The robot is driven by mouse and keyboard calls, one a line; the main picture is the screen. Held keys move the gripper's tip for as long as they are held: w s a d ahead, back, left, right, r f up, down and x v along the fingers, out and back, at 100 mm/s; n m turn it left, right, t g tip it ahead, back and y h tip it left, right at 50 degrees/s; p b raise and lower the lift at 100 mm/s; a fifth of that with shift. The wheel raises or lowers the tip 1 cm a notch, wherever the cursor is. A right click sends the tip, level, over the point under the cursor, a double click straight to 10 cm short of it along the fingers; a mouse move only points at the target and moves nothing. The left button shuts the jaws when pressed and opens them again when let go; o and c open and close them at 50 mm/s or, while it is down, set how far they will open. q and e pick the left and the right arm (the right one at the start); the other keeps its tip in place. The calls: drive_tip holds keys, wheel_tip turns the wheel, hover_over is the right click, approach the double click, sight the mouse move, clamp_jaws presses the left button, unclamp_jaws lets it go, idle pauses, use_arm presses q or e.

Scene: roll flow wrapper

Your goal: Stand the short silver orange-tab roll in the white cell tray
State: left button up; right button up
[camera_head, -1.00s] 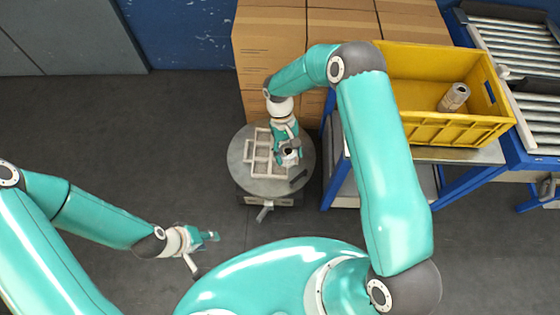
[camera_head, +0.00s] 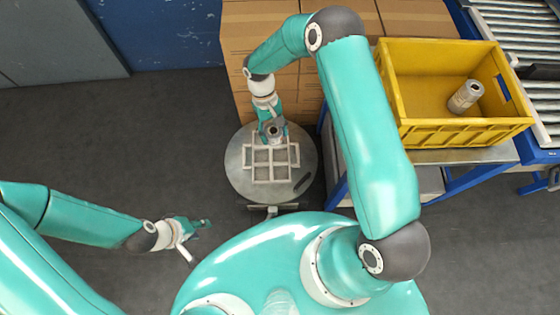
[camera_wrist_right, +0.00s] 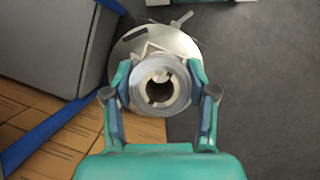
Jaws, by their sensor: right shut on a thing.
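The silver-grey roll (camera_wrist_right: 160,85) is clamped between the fingers of my right gripper (camera_wrist_right: 160,92), its round end and hollow core facing the wrist camera. No orange tab shows. In the head view the held roll (camera_head: 274,130) is at the far edge of the white cell tray (camera_head: 275,181), with my right gripper (camera_head: 271,132) around it. I cannot tell its height above the tray. In the wrist view the roll hides most of the tray. The tray's visible cells look empty. My left gripper (camera_head: 204,224) is away to the left over the floor; its finger opening is unclear.
The tray rests on a round grey table (camera_head: 238,175). A yellow crate (camera_head: 455,131) with another silver roll (camera_head: 466,96) stands on a blue-framed bench at right. Cardboard boxes (camera_head: 240,55) stand behind the table. A roller conveyor (camera_head: 505,40) is at far right.

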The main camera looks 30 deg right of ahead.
drive_tip(key=w+d+f+m+t+y+b, duration=0.15)
drive_tip(key=f+m+b, duration=0.45)
drive_tip(key=f+b, duration=0.75)
drive_tip(key=w+d+f+m+t+y+b, duration=0.1)
drive_tip(key=d+f+m+y+b, duration=0.3)
drive_tip(key=f+b, duration=1)
drive_tip(key=m+h+b, duration=0.2)
drive_tip(key=b, duration=0.6)
hover_over(279, 178)
drive_tip(key=w+d, duration=0.1)
drive_tip(key=d, duration=0.1)
drive_tip(key=shift+y, duration=0.25)
drive_tip(key=f, duration=1.2)
drive_tip(key=shift+a, duration=0.2)
wheel_tip(279, 178, down, 4)
drive_tip(key=shift+r+g+b, duration=0.1)
drive_tip(key=shift+g+b, duration=0.15)
drive_tip(key=shift+b, duration=0.75)
drive_tip(key=shift+f, duration=0.2)
